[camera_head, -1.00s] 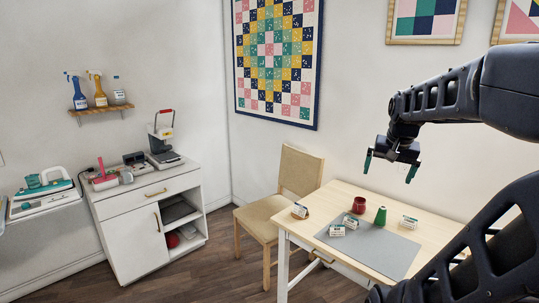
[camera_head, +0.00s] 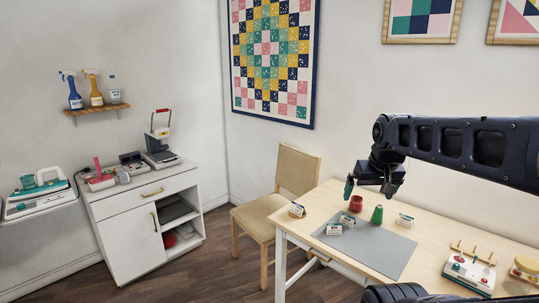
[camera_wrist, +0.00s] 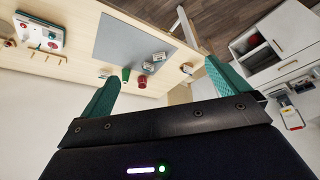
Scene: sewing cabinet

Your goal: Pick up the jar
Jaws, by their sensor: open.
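A small dark red round container (camera_head: 355,204), which may be the jar, stands on the light wooden table (camera_head: 425,237) near its back edge. It also shows in the wrist view (camera_wrist: 142,82), between my fingertips in the picture. A green cone-shaped item (camera_head: 377,214) stands just right of it. A small grey cylindrical thing (camera_head: 123,175) sits on the white cabinet; I cannot tell whether it is a jar. My gripper (camera_head: 369,187) is open and empty, with teal fingers. It appears above the back of the table, apart from the container.
A grey mat (camera_head: 395,255) covers part of the table, with small labelled packets (camera_head: 334,229) around. A device with red knobs (camera_head: 470,273) stands at the table's right. A chair (camera_head: 298,172) is at the table's left. The white cabinet (camera_head: 135,225) stands against the wall.

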